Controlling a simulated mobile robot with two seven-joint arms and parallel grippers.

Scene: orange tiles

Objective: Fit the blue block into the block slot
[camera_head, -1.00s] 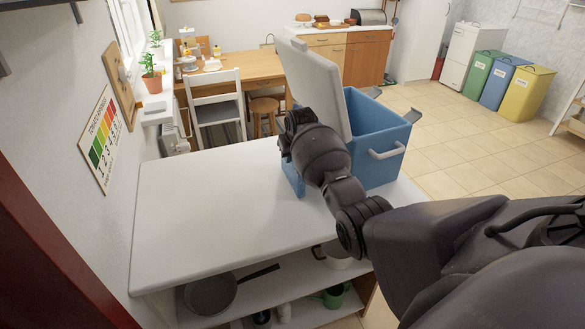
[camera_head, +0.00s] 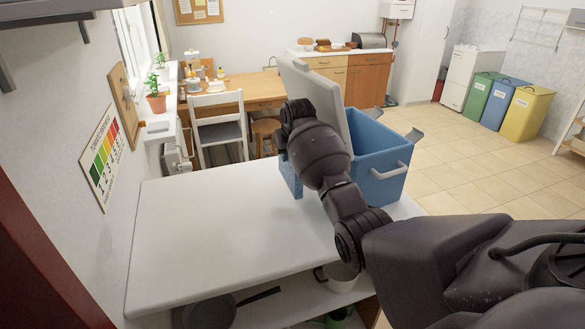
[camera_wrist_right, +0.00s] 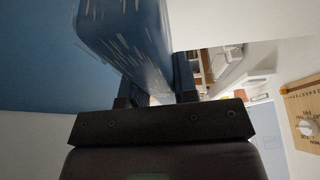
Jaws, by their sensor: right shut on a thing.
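The blue block (camera_wrist_right: 125,40) is held in my right gripper (camera_wrist_right: 157,88), which is shut on it in the wrist view. In the head view a speckled part of the block (camera_head: 290,180) shows left of my right wrist, above the white counter and in front of the cooler's lid. The wrist hides the rest of the block and the fingers. I cannot make out the block slot for certain in either view. My left gripper is out of view.
A blue cooler box (camera_head: 375,185) stands on the counter's far right, its pale lid (camera_head: 320,90) raised close behind my wrist. The white counter (camera_head: 215,240) is otherwise bare. A wooden board (camera_head: 123,105) hangs on the left wall; a table and chair (camera_head: 220,130) stand beyond.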

